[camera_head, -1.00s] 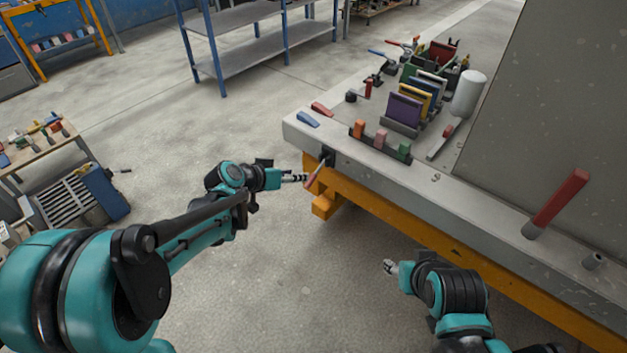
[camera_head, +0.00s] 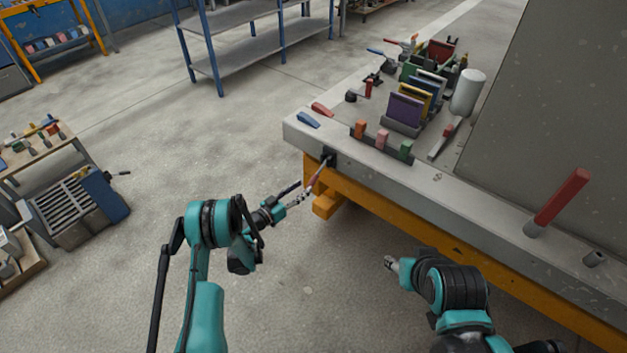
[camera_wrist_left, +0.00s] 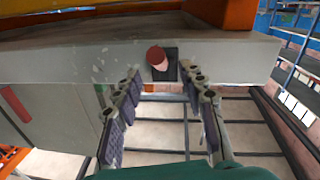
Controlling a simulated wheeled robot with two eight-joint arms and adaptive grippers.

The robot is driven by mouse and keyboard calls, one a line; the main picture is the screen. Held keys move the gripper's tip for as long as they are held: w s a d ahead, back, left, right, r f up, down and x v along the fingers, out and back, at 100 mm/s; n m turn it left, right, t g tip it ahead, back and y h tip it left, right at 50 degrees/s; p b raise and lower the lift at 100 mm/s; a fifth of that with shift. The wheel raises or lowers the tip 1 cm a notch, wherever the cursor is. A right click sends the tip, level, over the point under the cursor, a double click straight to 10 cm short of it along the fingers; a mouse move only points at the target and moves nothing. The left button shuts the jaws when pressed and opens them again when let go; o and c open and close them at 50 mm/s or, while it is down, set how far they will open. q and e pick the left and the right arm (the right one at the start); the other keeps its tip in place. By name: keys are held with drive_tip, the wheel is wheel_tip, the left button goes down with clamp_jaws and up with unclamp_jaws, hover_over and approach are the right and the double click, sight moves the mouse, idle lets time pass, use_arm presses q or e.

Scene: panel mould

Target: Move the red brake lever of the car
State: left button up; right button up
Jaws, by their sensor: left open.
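A lever with a red grip (camera_head: 315,179) sticks out and down from a black mount (camera_head: 328,157) on the side of the grey table near its corner. In the left wrist view its round red end (camera_wrist_left: 156,56) faces me, in front of the dark mount. My left gripper (camera_head: 303,194) is just below and left of the grip, pointing up along it. In the left wrist view the open fingers (camera_wrist_left: 162,78) are on either side of the red end's line, with nothing seen held. My right gripper (camera_head: 390,264) hangs away from the lever; its fingers are too small to read.
The grey table (camera_head: 450,197) has an orange frame (camera_head: 400,209) under it. On top stand coloured panels (camera_head: 403,112), a white cylinder (camera_head: 467,94) and a thick red handle (camera_head: 562,197). A blue shelf rack (camera_head: 260,50) is behind.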

sight(309, 183)
use_arm(q)
drive_tip(key=b+x, duration=0.1)
drive_tip(key=x, duration=0.4)
drive_tip(key=shift+w+d+f+b, duration=0.1)
drive_tip(key=shift+w+d+b, duration=0.15)
drive_tip(key=shift+b, duration=0.1)
drive_tip(key=shift+w+d, duration=0.45)
clamp_jaws()
